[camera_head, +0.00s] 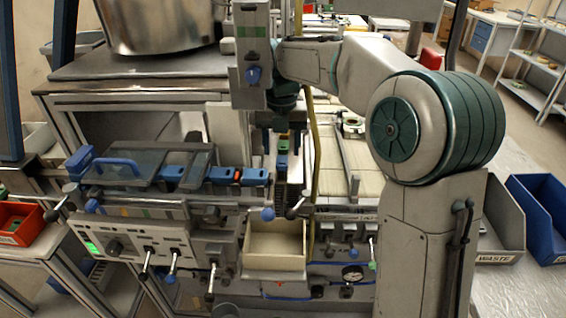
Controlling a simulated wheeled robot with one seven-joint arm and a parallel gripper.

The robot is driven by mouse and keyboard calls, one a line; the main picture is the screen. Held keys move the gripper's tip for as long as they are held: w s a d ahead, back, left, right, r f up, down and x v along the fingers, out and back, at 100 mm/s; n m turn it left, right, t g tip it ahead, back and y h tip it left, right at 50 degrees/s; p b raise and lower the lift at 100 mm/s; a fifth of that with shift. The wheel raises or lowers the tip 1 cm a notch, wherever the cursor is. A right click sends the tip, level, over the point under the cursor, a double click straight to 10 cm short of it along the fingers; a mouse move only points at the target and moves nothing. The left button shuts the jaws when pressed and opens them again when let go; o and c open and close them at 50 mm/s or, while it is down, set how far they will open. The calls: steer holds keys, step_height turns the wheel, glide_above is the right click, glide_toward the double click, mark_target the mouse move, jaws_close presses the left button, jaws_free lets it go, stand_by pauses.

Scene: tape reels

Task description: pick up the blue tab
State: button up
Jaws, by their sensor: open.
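A small blue tab (282,161) shows near the middle of the picture, below a small green piece (282,145). Several other blue parts are in view, so I cannot be sure which one the task names. My gripper (282,143) points down from the teal wrist, its dark fingers apart on either side of the green piece. The blue tab lies just below the fingertips. I cannot tell whether the fingers touch anything.
A machine with a blue handle (117,166) and a row of blue blocks (228,174) stands at the left. A cream bin (275,262) sits below the gripper. A large metal pot (160,25) is behind. A grey waste bin (500,225) and blue bin (540,215) are right.

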mark_target(282, 163)
step_height(282, 163, down, 4)
steer(key=shift+r, duration=0.15)
steer(key=shift+s, duration=0.1)
steer(key=c, duration=1)
steer(key=shift+r, duration=0.1)
steer(key=shift+c, duration=0.2)
